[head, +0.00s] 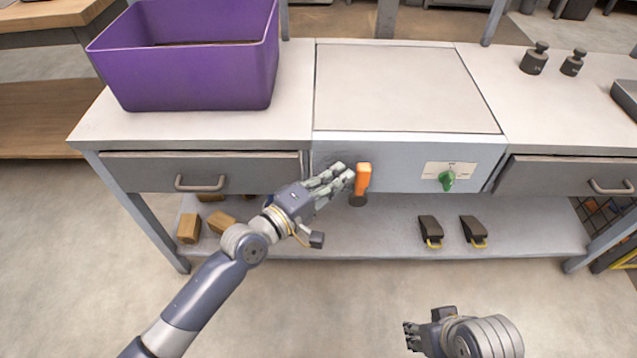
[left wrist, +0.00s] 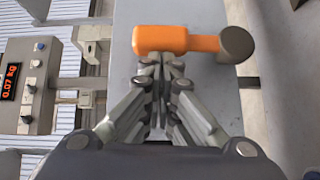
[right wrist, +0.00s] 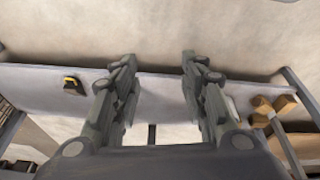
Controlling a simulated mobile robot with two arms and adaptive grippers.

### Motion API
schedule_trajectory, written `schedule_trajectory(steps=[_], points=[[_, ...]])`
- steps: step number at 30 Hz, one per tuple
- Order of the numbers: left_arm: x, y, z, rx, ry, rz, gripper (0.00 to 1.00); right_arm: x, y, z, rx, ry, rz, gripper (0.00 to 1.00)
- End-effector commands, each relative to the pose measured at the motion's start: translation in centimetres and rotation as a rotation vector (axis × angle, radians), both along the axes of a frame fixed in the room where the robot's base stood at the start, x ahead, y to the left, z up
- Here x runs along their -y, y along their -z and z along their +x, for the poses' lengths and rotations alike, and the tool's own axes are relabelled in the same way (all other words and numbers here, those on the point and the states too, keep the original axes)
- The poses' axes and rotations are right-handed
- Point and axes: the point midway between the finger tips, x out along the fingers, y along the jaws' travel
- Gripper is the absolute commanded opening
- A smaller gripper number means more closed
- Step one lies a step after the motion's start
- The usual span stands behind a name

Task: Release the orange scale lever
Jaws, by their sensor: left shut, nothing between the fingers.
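The orange scale lever (head: 363,178) is on the front panel of the scale (head: 408,150), left of its middle. Its orange part is up and its dark round end is down. My left gripper (head: 346,173) is shut and empty, with its fingertips right beside the lever's left side. In the left wrist view the shut fingertips (left wrist: 163,62) are at the orange lever (left wrist: 175,40); I cannot tell whether they touch it. My right gripper (head: 410,336) is low in front of the bench, away from the lever. In the right wrist view its fingers (right wrist: 158,70) are apart with nothing between them.
A green knob (head: 447,180) is on the same panel to the right. A purple bin (head: 190,60) stands on the bench at left. Drawers with handles flank the panel. Wood blocks (head: 189,228) and two dark wedge-shaped items (head: 431,230) lie on the lower shelf.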

Motion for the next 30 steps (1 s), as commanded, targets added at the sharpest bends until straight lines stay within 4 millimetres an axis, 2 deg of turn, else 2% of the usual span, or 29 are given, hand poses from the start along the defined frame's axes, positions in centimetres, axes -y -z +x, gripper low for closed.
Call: schedule_trajectory(steps=[1, 11, 15, 30], points=[[0.1, -0.3, 0.0, -0.001, 0.001, 0.007, 0.0, 0.0, -0.6, 0.0, 0.0, 0.0, 0.0, 0.4], [0.6, -0.6, 0.0, -0.001, 0.0, 0.062, 0.0, 0.0, -2.2, 0.1, 0.0, 0.0, 0.0, 0.4], [0.8, -0.7, 0.0, 0.0, 0.0, 0.086, 0.0, -0.2, 0.6, 0.8, -0.016, -0.001, 0.0, 0.4], [1.7, -1.0, 0.0, 0.0, 0.0, 0.093, 0.0, -0.4, 8.1, 1.5, -0.054, -0.008, -0.002, 0.4]])
